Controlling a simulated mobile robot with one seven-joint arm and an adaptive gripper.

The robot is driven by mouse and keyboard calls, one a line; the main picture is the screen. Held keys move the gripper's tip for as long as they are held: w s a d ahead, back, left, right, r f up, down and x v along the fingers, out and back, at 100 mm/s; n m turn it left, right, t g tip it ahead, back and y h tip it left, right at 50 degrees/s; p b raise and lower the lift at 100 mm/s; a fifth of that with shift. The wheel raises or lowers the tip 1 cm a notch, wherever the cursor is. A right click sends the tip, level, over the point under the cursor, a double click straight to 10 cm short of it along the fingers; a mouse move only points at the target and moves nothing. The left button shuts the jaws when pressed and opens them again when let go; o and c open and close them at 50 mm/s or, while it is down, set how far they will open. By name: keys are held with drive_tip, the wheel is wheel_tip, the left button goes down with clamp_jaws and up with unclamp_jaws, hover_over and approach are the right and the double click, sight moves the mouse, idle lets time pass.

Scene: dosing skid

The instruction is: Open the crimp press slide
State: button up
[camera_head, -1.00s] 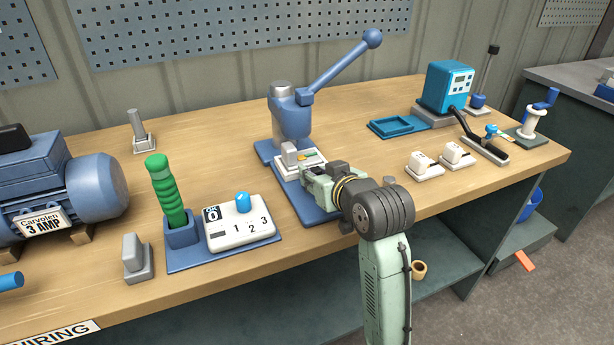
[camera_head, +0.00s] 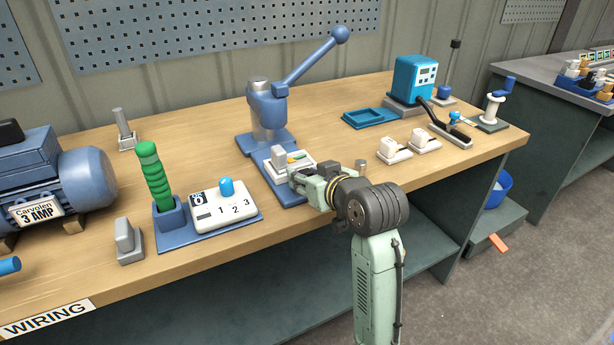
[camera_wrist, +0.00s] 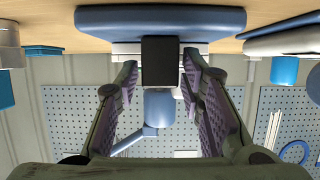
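The crimp press (camera_head: 268,112) is blue with a raised lever and stands on the bench. Its pale slide (camera_head: 296,158) sits at the front of the press, on the blue base, and carries a small upright light block. My gripper (camera_head: 298,178) is at the front end of the slide. In the wrist view my gripper (camera_wrist: 160,72) has its fingers on both sides of a dark handle block (camera_wrist: 160,60), close against it. The pale slide (camera_wrist: 125,48) shows behind the handle. In the head view the handle is hidden by my gripper.
A counter box (camera_head: 222,208) with a blue knob and a green-handled tool (camera_head: 154,175) stand left of the press. White switch blocks (camera_head: 391,150) and a blue tray (camera_head: 370,118) are to the right. The bench's front edge runs beneath my arm.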

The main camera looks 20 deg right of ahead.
drive_tip(key=shift+o, duration=0.9)
drive_tip(key=v, duration=1.2)
